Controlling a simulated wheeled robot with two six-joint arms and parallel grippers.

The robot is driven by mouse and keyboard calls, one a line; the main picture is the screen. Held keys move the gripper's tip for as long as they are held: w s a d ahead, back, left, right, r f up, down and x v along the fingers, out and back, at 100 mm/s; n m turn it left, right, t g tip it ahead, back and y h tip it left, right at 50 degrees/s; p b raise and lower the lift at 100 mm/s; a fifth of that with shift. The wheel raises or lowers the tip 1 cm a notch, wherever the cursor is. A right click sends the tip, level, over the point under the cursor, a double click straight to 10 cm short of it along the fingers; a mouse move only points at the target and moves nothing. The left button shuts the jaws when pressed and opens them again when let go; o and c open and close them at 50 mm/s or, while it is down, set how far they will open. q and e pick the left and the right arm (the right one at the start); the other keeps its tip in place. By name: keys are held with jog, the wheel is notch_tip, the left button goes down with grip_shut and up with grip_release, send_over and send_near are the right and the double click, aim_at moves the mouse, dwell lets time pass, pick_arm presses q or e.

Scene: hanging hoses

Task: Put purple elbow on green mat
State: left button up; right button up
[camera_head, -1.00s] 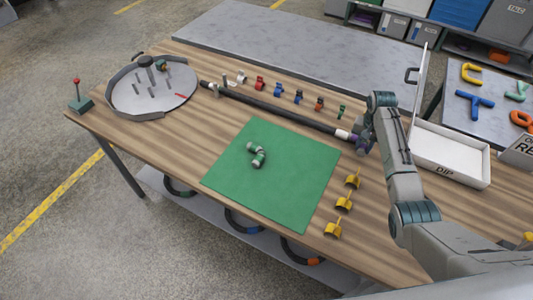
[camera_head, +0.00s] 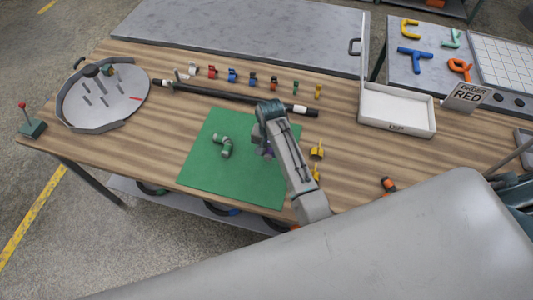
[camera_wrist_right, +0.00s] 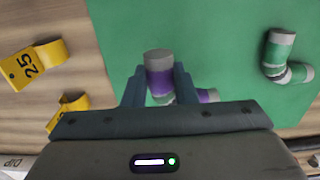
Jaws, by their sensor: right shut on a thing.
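The purple elbow (camera_wrist_right: 159,72), purple with grey ends, is held between the fingers of my right gripper (camera_wrist_right: 157,88). In the head view my right gripper (camera_head: 264,153) is over the right part of the green mat (camera_head: 215,180), with only a bit of purple showing beside it. I cannot tell whether the elbow touches the mat. The mat also fills much of the right wrist view (camera_wrist_right: 220,50). A green elbow with grey ends (camera_head: 223,146) lies on the mat left of my gripper. My left gripper is not in view.
Yellow numbered clips (camera_head: 317,152) stand right of the mat. A black hose (camera_head: 235,97) and a row of coloured clips (camera_head: 253,79) lie behind it. A white bin (camera_head: 398,110) stands at right, a round tray with pegs (camera_head: 70,100) at left. The mat's front left is clear.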

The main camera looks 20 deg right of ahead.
notch_tip(320, 180, down, 3)
jog(key=shift+s+f+p, duration=0.1)
jog(key=shift+f+p, duration=0.05)
jog(key=shift+p, duration=0.35)
jog(key=shift+f, duration=0.45)
jog(key=shift+f, duration=0.1)
jog(key=o, duration=1)
notch_tip(320, 180, up, 11)
jog(key=b, duration=0.4)
jog(key=shift+r, duration=0.65)
